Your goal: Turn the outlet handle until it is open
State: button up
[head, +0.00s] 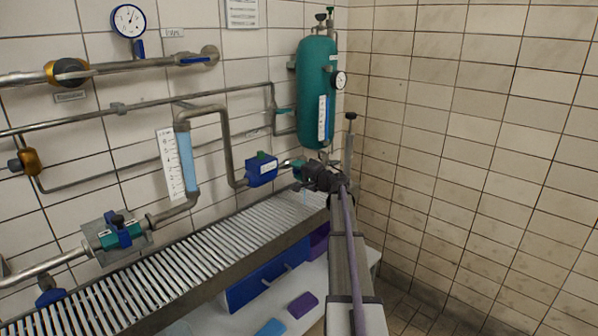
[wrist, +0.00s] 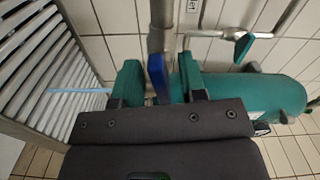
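A blue handle (wrist: 157,78) hangs at the end of a grey pipe (wrist: 161,25) in the wrist view. My gripper (wrist: 159,66) has its two teal fingers on either side of this handle. The fingers stand apart, with visible gaps beside the handle, so it does not look clamped. In the head view my gripper (head: 300,170) is at the pipe end, just right of a blue box-shaped fitting (head: 262,169). The handle itself is hidden there by my gripper. A thin light-blue streak (wrist: 78,91), which looks like water, shows at left in the wrist view.
A slatted grey grating (head: 190,262) runs below the pipes. A teal tank (head: 316,92) stands on the wall behind my gripper, with a small teal-handled valve (wrist: 244,46) nearby. A teal-and-blue valve (head: 121,232) is at left. The tiled wall at right is bare.

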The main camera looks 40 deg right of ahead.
jog(key=s+d, duration=0.1)
jog(key=s, duration=0.9)
jog(key=shift+s+d, duration=0.35)
